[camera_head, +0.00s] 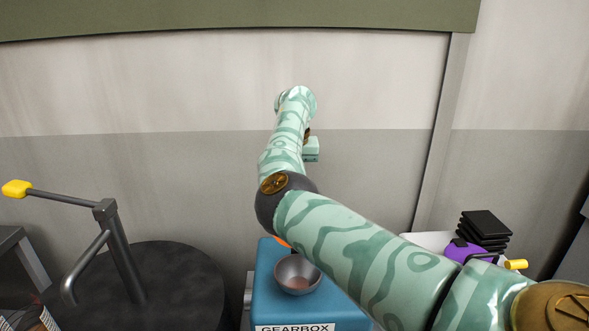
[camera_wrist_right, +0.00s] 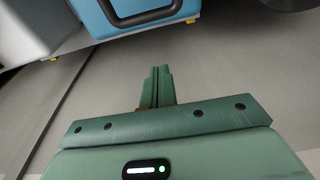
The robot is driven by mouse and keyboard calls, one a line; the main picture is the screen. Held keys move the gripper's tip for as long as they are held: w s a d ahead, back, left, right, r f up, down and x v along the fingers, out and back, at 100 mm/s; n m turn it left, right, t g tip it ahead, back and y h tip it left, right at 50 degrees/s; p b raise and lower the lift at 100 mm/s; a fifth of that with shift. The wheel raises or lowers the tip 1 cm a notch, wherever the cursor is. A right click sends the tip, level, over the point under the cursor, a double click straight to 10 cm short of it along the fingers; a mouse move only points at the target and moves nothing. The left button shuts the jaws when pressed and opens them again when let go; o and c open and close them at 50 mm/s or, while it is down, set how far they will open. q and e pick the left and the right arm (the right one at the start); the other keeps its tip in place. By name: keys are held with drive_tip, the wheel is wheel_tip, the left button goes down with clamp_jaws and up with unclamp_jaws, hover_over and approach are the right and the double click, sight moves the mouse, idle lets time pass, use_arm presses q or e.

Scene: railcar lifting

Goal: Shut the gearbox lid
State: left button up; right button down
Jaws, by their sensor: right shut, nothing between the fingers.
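The blue gearbox (camera_head: 265,290), labelled GEARBOX on its front edge, stands at the bottom middle of the head view, partly covered by my right arm. In the right wrist view a blue body with a dark handle (camera_wrist_right: 147,16) shows at the top; I take it for part of the gearbox. Whether the handle is on the lid, and how far the lid stands open, I cannot tell. My right gripper (camera_wrist_right: 160,70) is shut and empty, with its fingers apart from the handle. In the head view the right arm reaches past the gearbox towards the wall. My left gripper is out of view.
A metal bowl (camera_head: 297,274) is on top of the gearbox. A dark round drum (camera_head: 185,285) with a yellow-tipped lever (camera_head: 65,195) stands at left. At right are stacked black plates (camera_head: 485,228) and a purple item (camera_head: 462,250). The wall (camera_head: 200,90) closes off the back.

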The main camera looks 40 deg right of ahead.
drive_tip(key=s+f, duration=0.1)
drive_tip(key=a+f+p, duration=0.1)
drive_tip(key=s+a+f, duration=0.1)
drive_tip(key=shift+s+f+p, duration=0.3)
drive_tip(key=shift+f+p, duration=0.05)
drive_tip(key=shift+f, duration=0.05)
